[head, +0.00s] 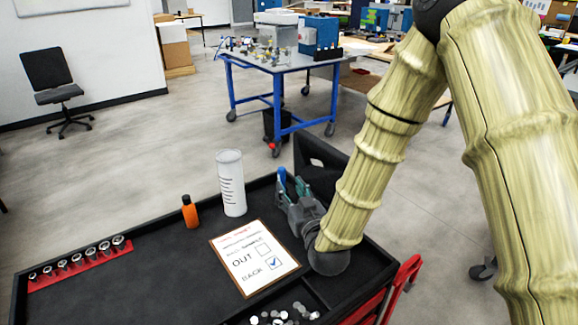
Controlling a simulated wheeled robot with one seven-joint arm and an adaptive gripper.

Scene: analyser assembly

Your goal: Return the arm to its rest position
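My arm (384,140) has a bamboo-like pale surface and reaches down from the upper right to the black cart top. My gripper (291,190) is low over the cart's back right part, beside the clipboard card. A small blue and green shape shows at its fingers; I cannot tell whether it is part of the gripper or a thing behind it. The finger gap is not clear, so I cannot tell whether it is open or shut.
A blue-legged table (282,66) stands beyond. An office chair (55,85) is left.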

